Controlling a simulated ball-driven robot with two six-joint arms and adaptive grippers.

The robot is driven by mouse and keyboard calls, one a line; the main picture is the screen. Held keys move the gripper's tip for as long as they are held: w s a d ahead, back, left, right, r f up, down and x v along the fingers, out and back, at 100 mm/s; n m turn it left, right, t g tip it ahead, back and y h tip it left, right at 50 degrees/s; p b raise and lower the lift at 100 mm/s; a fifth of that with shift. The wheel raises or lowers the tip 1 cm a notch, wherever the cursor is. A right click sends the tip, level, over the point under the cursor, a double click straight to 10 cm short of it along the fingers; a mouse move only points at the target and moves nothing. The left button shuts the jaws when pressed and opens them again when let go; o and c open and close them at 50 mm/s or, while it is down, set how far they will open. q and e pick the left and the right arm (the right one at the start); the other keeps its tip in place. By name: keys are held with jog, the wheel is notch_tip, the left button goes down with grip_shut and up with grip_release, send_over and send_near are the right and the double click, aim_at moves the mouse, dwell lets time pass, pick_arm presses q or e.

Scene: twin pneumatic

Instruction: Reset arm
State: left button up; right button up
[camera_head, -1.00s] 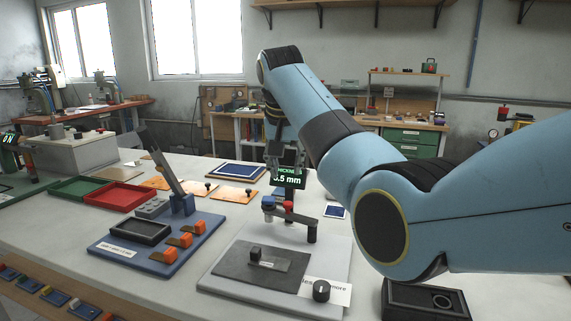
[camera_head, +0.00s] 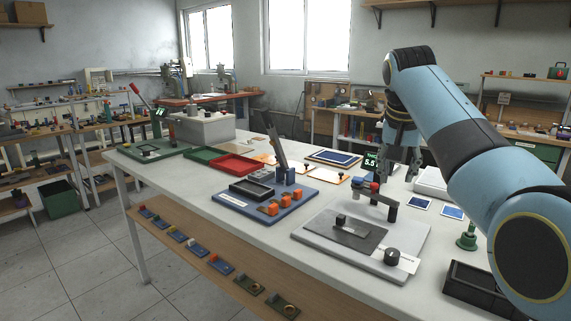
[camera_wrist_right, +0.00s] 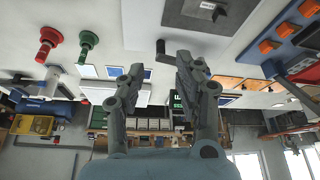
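My right arm comes in from the right in the head view. Its gripper (camera_head: 402,165) points down above the white table (camera_head: 185,180), behind the grey gauge plate (camera_head: 318,252) and its dark lever post (camera_head: 389,206). In the right wrist view the two fingers of the right gripper (camera_wrist_right: 157,78) stand apart with nothing between them. The gripper partly hides the green-lit thickness display (camera_head: 372,161) in the head view. My left gripper is in neither view now.
A blue fixture board (camera_head: 265,210) with orange blocks and red and green trays (camera_head: 233,165) lie to the left. A black tray (camera_head: 470,285) and a green knob (camera_head: 467,238) sit near the right arm. Small parts line the lower wooden shelf (camera_head: 190,262).

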jog(key=shift+n, duration=0.9)
jog(key=s+d+f, duration=0.1)
jog(key=s+f, duration=0.4)
jog(key=s, duration=0.1)
jog(key=s+d+f, duration=0.1)
jog(key=s+f, duration=0.4)
jog(key=s+d+f, duration=0.2)
jog(key=s+f, duration=0.3)
jog(key=s, duration=0.1)
jog(key=shift+s+d, duration=0.1)
jog(key=shift+s, duration=0.25)
jog(key=s+n+y, duration=0.1)
jog(key=s+n, duration=0.3)
jog(key=s, duration=2.3)
notch_tip(320, 180, down, 34)
jog(key=s+d+g+b, duration=0.2)
jog(key=d+b, duration=0.1)
jog(key=b, duration=0.3)
pick_arm(q)
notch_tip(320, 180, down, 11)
jog(key=b, duration=0.5)
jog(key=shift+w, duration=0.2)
pick_arm(e)
jog(key=s+f+g, duration=0.1)
jog(key=s+f, duration=1.7)
jog(key=f, duration=0.1)
jog(key=shift+d, duration=0.2)
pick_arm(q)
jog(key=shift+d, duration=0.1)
